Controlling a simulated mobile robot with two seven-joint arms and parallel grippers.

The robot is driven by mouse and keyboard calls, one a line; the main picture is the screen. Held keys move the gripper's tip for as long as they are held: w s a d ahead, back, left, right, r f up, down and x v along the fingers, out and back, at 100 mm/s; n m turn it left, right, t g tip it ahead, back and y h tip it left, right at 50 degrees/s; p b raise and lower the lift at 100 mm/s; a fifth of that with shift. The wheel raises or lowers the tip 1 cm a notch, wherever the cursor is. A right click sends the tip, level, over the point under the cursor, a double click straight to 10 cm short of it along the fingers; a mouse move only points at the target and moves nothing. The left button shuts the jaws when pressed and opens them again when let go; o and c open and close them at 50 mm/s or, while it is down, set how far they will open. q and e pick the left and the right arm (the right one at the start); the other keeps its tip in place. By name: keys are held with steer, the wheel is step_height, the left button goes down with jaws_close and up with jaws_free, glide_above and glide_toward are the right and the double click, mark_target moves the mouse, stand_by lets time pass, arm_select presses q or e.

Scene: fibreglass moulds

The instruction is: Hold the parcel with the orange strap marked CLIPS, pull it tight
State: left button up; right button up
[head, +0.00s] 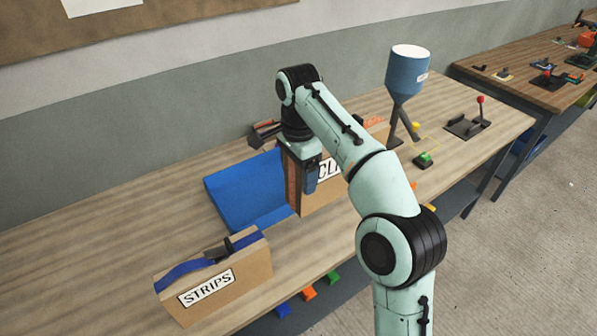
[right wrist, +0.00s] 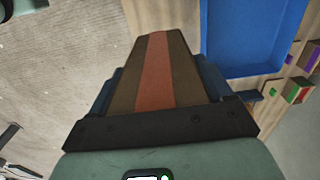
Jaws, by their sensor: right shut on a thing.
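The CLIPS parcel (head: 318,198) is a brown box standing upright on the near side of the bench, its white label partly hidden by my right arm. My right gripper (head: 303,180) points down and is shut on the parcel, with a dark blue finger against its labelled face. In the right wrist view the parcel (right wrist: 123,85) fills the space between the fingers. The orange strap (right wrist: 158,75) runs along the middle of the parcel's side there, flat against it. In the head view an orange piece (head: 372,122) shows behind my arm. My left gripper is out of view.
A blue tray (head: 225,198) lies left of the CLIPS parcel. A parcel marked STRIPS (head: 235,285) with a blue strap stands at the front left. A blue hopper (head: 407,75) and a red-knobbed lever (head: 468,125) stand to the right. The bench's left back is clear.

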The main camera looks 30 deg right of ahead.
mark_target(298, 203)
steer(key=shift+f+b, duration=1.1)
steer(key=shift+f, duration=1.3)
steer(key=shift+f+b, duration=1.55)
steer(key=shift+f, duration=1.45)
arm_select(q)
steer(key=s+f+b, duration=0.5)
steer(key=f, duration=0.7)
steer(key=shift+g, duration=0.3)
arm_select(e)
step_height(298, 203, down, 9)
arm_select(q)
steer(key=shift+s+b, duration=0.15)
steer(key=shift+b, duration=0.15)
arm_select(e)
steer(key=shift+a+f, duration=0.1)
steer(key=shift+f, duration=0.25)
steer(key=o, duration=1.4)
